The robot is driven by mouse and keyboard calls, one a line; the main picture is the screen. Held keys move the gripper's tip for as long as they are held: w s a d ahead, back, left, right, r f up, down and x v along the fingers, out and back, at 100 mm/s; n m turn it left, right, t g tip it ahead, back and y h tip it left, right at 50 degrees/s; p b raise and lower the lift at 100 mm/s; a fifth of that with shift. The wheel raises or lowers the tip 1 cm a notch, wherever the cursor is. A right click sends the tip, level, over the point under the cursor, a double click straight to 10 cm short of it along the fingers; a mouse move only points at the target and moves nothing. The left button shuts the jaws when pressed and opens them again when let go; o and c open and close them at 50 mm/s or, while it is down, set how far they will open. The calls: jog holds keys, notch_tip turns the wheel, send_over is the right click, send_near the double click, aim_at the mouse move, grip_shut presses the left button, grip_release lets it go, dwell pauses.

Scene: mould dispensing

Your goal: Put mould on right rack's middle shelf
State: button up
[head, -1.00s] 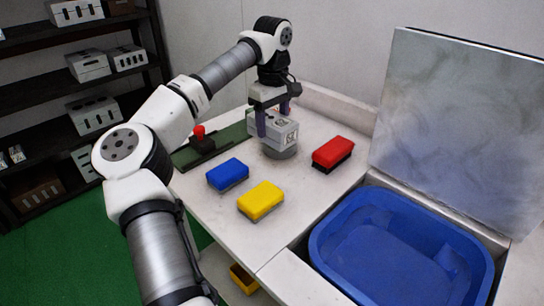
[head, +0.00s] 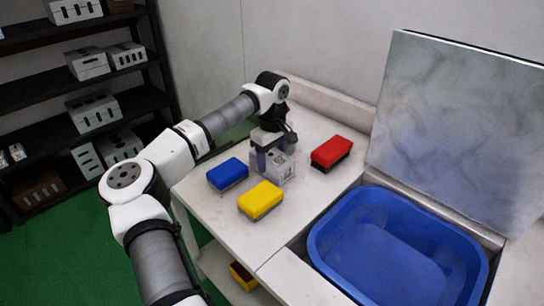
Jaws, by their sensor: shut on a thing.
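The mould (head: 281,170) is a grey block with a black-and-white marker on its face. My gripper (head: 272,157) is shut on it from above, over the worktable (head: 225,215) between the blue, yellow and red blocks. I cannot tell whether the mould touches the tabletop. A dark rack (head: 160,70) stands at the left with several shelves. Grey moulds stand on it, among them a slotted one (head: 93,112) on a middle-height shelf. Only this one rack is in view, and its lower part is partly hidden by my arm.
A blue block (head: 228,173), a yellow block (head: 261,200) and a red block (head: 331,152) lie close around the mould. A blue tub (head: 325,235) with a raised metal lid (head: 460,130) is at the right. Green floor (head: 85,250) lies free before the rack.

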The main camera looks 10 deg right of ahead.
aim_at(272, 156)
jog(key=o, duration=1.6)
jog(key=shift+c, duration=0.2)
notch_tip(272, 156, up, 12)
jog(key=b, duration=0.1)
